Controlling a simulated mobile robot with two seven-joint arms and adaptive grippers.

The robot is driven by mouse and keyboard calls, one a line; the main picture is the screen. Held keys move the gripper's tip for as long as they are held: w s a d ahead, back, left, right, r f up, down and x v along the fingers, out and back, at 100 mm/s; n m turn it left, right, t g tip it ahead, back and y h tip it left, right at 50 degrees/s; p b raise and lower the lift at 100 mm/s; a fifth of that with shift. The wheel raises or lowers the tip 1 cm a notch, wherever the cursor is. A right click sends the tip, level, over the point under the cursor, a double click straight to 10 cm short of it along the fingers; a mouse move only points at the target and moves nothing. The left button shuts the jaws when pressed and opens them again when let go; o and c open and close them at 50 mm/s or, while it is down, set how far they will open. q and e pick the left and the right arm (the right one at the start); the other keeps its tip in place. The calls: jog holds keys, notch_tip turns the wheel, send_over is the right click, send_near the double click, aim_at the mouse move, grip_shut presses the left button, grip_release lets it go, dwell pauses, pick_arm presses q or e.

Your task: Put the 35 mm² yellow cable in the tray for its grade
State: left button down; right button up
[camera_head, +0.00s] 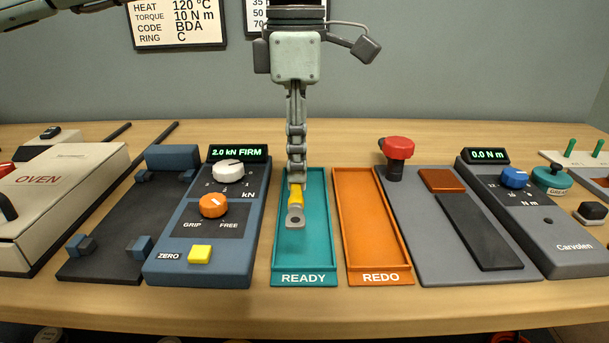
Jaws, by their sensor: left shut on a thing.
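The yellow cable (296,195) has a grey metal lug at its near end. My left gripper (296,179) is shut on it and holds it over the teal tray marked READY (304,279). I cannot tell whether the lug touches the tray floor. The cable's far part is hidden by the gripper. The orange tray marked REDO (380,277) stands just right of the READY tray and is empty. My right gripper does not show.
Left of the trays stands a blue pull tester (213,228) reading 2.0 kN FIRM. Right of them is a grey plate (430,265) with a red knob (396,148), then a torque unit (535,220) reading 0.0 N m. A box marked OVEN (60,190) is far left.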

aim_at(304, 188)
pick_arm(q)
jog(key=shift+w+d+f, duration=0.4)
jog(key=shift+d, duration=0.1)
notch_tip(304, 188, down, 4)
jog(key=shift+r, duration=0.1)
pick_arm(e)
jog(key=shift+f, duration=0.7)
pick_arm(q)
jog(key=shift+f, duration=0.2)
jog(key=shift+f, duration=0.4)
jog(key=shift+b, duration=0.3)
jog(key=c, duration=1.2)
grip_release()
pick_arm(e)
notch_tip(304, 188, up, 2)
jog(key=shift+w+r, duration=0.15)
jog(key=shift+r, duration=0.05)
